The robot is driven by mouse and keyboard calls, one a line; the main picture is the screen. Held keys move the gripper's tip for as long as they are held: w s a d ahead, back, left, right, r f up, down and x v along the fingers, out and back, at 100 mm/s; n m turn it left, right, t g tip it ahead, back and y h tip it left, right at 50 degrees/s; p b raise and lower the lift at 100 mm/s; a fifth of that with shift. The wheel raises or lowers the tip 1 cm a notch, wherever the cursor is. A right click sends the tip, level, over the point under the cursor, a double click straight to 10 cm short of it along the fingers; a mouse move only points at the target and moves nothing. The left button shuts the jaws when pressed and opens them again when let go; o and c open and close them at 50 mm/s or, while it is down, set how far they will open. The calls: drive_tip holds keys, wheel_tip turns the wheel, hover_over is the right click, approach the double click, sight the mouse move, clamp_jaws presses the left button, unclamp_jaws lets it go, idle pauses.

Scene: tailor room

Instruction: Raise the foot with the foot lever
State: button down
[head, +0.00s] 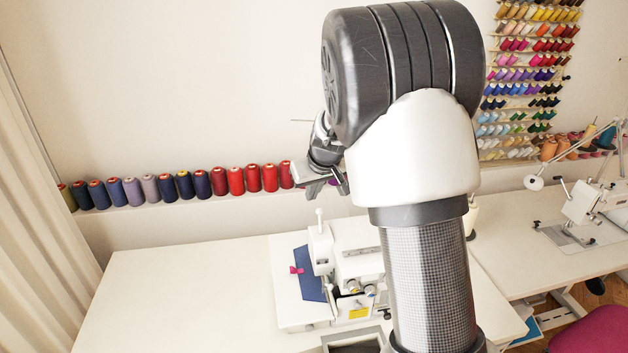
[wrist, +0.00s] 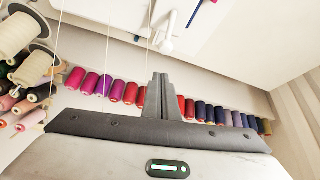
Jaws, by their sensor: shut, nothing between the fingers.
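A white sewing machine (head: 356,262) stands on the white table, with a small white post rising at its left end. A blue cloth (head: 308,280) with a pink clip or bow lies at its left side. I cannot make out the foot or the foot lever; my arm hides the machine's right part. My gripper (head: 318,190) is above and behind the machine, near the spool shelf, apart from the machine. In the wrist view its fingers (wrist: 159,92) are shut together and empty. White machine parts (wrist: 166,42) show beyond the fingertips at the top.
A row of thread spools (head: 236,182) stands on a wall shelf behind the table, close to my gripper. Cones (wrist: 22,38) and thin threads show at the wrist view's left. The white table (head: 165,300) is clear at left. A second machine (head: 590,205) stands at right.

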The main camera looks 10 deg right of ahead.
sight(320, 221)
drive_tip(key=s, duration=0.2)
drive_tip(key=shift+s+d+r, duration=0.15)
drive_tip(key=shift+s+d, duration=0.15)
drive_tip(key=shift+s, duration=0.35)
drive_tip(key=shift+s+f+b, duration=0.15)
drive_tip(key=shift+f+b, duration=0.2)
drive_tip(key=shift+b, duration=0.7)
